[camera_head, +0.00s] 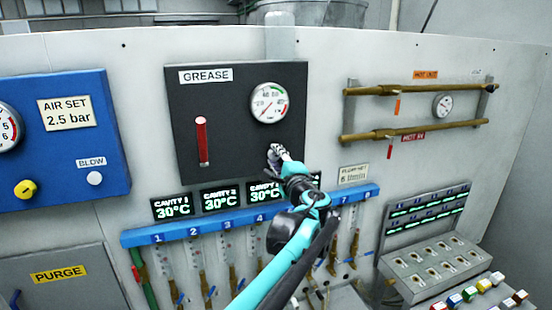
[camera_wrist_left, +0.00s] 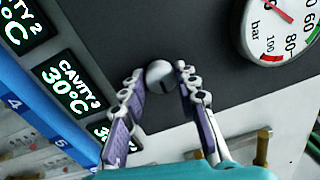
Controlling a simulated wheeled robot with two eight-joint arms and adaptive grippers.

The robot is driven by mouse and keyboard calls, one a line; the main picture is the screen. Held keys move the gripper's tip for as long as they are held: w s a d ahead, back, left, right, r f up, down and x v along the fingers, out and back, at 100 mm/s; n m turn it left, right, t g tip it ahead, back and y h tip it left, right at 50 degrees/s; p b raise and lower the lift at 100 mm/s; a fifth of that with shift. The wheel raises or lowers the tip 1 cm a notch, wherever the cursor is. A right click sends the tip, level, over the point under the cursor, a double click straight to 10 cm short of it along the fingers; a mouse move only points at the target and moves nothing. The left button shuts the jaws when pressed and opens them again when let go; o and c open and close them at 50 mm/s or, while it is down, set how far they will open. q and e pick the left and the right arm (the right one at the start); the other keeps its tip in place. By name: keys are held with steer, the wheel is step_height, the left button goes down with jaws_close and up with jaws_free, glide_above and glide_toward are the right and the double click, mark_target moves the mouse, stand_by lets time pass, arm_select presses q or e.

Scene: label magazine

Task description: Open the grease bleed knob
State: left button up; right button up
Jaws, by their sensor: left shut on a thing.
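The dark grease panel (camera_head: 240,140) carries a white GREASE label (camera_head: 205,76), a pressure gauge (camera_head: 268,103) and a red sight tube (camera_head: 202,141). The grease bleed knob (camera_wrist_left: 159,73) is a small round grey knob on this panel, seen in the left wrist view. My left gripper (camera_head: 275,153) reaches the panel's lower right, below the gauge, and covers the knob in the head view. In the left wrist view the fingers (camera_wrist_left: 160,80) stand on both sides of the knob, shut on it. My right gripper is not in view.
Temperature displays (camera_head: 220,199) and a blue numbered manifold (camera_head: 190,231) lie just below the panel. A blue air panel (camera_head: 70,140) is on the left. Brass pipes (camera_head: 410,90) run on the right, above a keypad box (camera_head: 435,268).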

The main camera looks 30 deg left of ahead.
arm_select(q)
steer(key=o, duration=1.2)
steer(key=shift+c, duration=0.2)
steer(key=v, duration=1.2)
